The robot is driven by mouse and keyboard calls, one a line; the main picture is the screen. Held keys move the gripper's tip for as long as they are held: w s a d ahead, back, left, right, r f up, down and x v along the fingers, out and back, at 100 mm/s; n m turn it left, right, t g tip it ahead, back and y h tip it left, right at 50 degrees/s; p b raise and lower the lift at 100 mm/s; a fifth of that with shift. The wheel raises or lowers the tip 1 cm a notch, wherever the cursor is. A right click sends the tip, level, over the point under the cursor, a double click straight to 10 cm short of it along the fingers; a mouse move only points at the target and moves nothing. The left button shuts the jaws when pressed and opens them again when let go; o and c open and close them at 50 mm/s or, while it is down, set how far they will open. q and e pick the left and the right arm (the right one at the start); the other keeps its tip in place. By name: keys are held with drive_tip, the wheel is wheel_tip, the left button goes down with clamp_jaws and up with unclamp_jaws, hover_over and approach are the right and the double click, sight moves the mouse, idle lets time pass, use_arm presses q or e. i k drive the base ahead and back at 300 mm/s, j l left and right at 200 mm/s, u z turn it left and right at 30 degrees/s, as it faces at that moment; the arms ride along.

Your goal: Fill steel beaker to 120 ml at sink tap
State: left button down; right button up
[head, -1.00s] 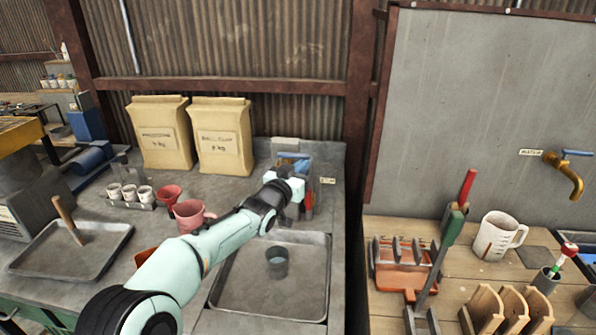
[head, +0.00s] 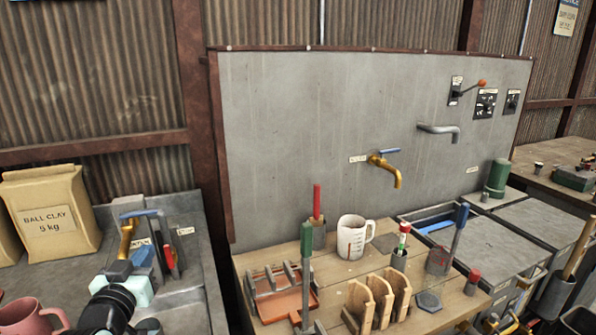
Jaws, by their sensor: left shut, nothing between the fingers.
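My left gripper (head: 142,265) is at the lower left, in front of a brass tap (head: 128,240) with a blue lever (head: 139,213). It is shut and empty. Whether its fingers touch the tap cannot be told. The steel beaker and the sink basin are not in view now; a grey beaker-like vessel stood in the basin in the earlier frame. A second brass tap (head: 386,171) with a blue lever (head: 389,151) juts from the grey wall panel. My right gripper is not in view.
A grey spout (head: 440,130) is on the panel. A clay bag (head: 50,213) and pink mug (head: 30,318) are at the left.

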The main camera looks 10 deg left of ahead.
sight(125, 216)
drive_tip(key=k+l, duration=0.15)
drive_tip(key=k, duration=0.35)
drive_tip(key=k+l, duration=0.1)
drive_tip(key=k, duration=0.35)
